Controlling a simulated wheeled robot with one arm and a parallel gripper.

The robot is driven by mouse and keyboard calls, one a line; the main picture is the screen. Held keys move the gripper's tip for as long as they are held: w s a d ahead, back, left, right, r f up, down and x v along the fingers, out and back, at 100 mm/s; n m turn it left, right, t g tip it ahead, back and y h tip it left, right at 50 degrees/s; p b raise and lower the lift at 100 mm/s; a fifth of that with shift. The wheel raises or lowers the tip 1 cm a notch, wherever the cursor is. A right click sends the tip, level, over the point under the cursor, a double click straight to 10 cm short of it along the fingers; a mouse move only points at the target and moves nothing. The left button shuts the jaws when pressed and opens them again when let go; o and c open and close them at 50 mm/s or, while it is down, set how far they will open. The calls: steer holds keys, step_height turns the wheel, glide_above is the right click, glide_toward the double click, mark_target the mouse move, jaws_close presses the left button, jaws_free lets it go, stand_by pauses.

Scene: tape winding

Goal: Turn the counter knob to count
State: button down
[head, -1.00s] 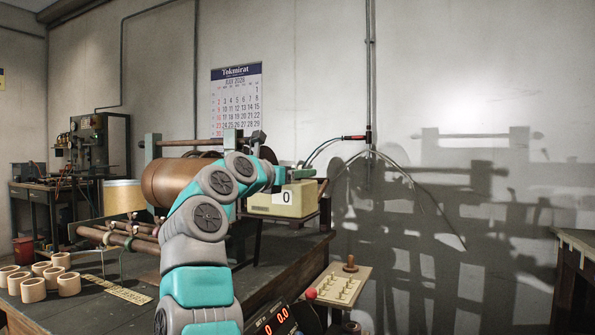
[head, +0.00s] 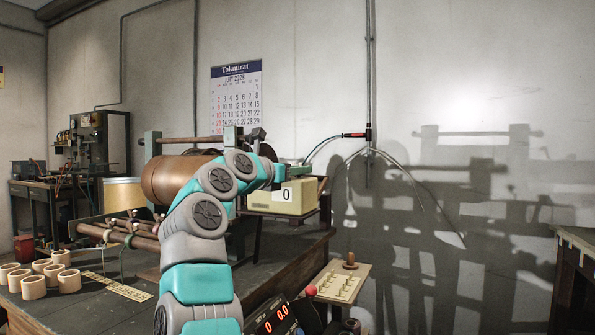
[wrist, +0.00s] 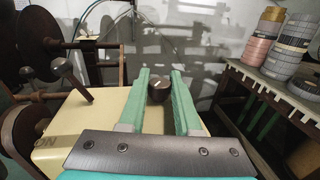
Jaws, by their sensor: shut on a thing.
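The counter is a cream box (head: 297,198) with a white display panel reading 0, on the bench behind my arm in the head view. Its top also shows in the wrist view (wrist: 75,128). A dark round knob (wrist: 158,88) with a pale mark on top sits between my fingertips in the wrist view. My gripper (wrist: 161,82) has two green fingers, one on each side of the knob, and is shut on it. In the head view, my gripper (head: 279,173) is at the top of the counter, and the knob cannot be made out.
A dark post with a grey head (wrist: 72,80) stands left of my fingers. A brown roll (head: 168,182) lies behind my arm. Pale rings (head: 38,277) sit at the bench's left. A side table with tape stacks (wrist: 292,45) stands right in the wrist view.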

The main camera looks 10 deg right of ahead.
steer(key=shift+f+n+t+y+b, duration=0.25)
steer(key=shift+n+t+y+b, duration=0.4)
steer(key=shift+b, duration=0.85)
steer(key=shift+r+n+t+y+b, duration=0.2)
steer(key=shift+n+t+y+b, duration=0.85)
steer(key=shift+y+b, duration=0.35)
steer(key=shift+r+n+t+y+p, duration=0.1)
steer(key=shift+n+t+y+p, duration=0.1)
steer(key=shift+n+t+y, duration=0.5)
steer(key=shift+r+n+t+y+p, duration=0.15)
steer(key=shift+n+y, duration=0.25)
steer(key=shift+y, duration=0.65)
steer(key=shift+f+n+y+p, duration=0.1)
steer(key=shift+n+y+p, duration=0.5)
steer(key=shift+y, duration=0.2)
steer(key=shift+f+n+t+y+p, duration=0.1)
steer(key=shift+n+t+y+p, duration=0.15)
steer(key=shift+n+y+p, duration=0.35)
steer(key=c, duration=0.6)
jaws_free()
steer(key=shift+b, duration=0.3)
